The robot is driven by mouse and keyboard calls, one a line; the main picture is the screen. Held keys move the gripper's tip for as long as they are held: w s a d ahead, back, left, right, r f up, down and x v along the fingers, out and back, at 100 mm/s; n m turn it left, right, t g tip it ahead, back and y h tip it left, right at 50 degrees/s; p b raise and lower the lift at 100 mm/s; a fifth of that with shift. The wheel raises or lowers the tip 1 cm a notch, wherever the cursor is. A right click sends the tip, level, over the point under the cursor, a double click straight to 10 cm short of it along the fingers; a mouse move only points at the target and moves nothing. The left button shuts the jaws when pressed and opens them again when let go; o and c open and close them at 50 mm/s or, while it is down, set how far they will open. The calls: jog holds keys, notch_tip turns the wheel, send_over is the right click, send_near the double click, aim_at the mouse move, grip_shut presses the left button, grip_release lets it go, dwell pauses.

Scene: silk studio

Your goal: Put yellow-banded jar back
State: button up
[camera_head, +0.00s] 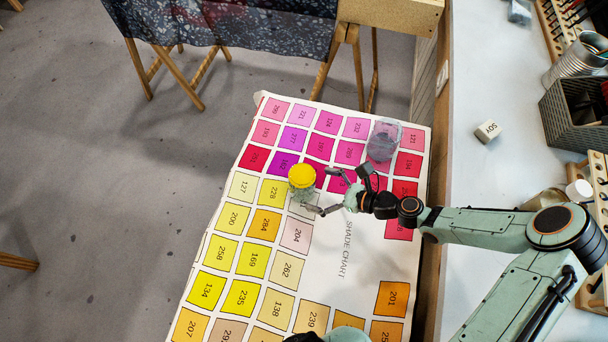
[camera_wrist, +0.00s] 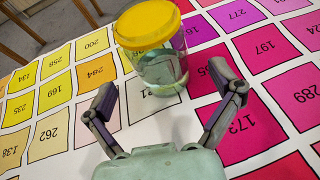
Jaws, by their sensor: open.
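The yellow-banded jar is a clear jar with a yellow top (camera_head: 302,176). It stands upright on the shade chart (camera_head: 350,262) near the boundary of the yellow and pink squares. In the wrist view the jar (camera_wrist: 165,68) stands just beyond my gripper's fingertips, its lower body clear with something greenish showing through. My gripper (camera_head: 318,190) is open and empty, its two fingers spread wide on the jar's right side in the head view. In the wrist view the fingers of my gripper (camera_wrist: 172,95) lie to the left and right, with the jar ahead between them.
Another clear jar with a purplish tint (camera_head: 383,140) stands at the chart's upper right. A bench (camera_head: 480,80) along the right holds a small labelled block (camera_head: 488,131), a dark basket (camera_head: 575,112) and stacked cups (camera_head: 578,60). Patterned cloth (camera_head: 230,22) hangs at the back.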

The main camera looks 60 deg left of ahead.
jog(key=v, duration=0.7)
jog(key=shift+d, duration=0.15)
jog(key=shift+w+d+r, duration=0.15)
jog(key=shift+d, duration=0.15)
jog(key=w+d+r+n+t+h, duration=0.1)
jog(key=d+r+n+t+h, duration=0.1)
jog(key=d+r+n+h, duration=0.45)
jog(key=w+d+r+n+t+h, duration=0.1)
jog(key=d+r+n+t, duration=0.15)
jog(key=d, duration=0.75)
jog(key=s+d+r+n+t+h, duration=0.3)
jog(key=s+d+r, duration=0.5)
jog(key=d, duration=0.3)
jog(key=shift+s+d+r, duration=0.2)
jog(key=shift+d+r, duration=0.2)
jog(key=shift+r, duration=0.25)
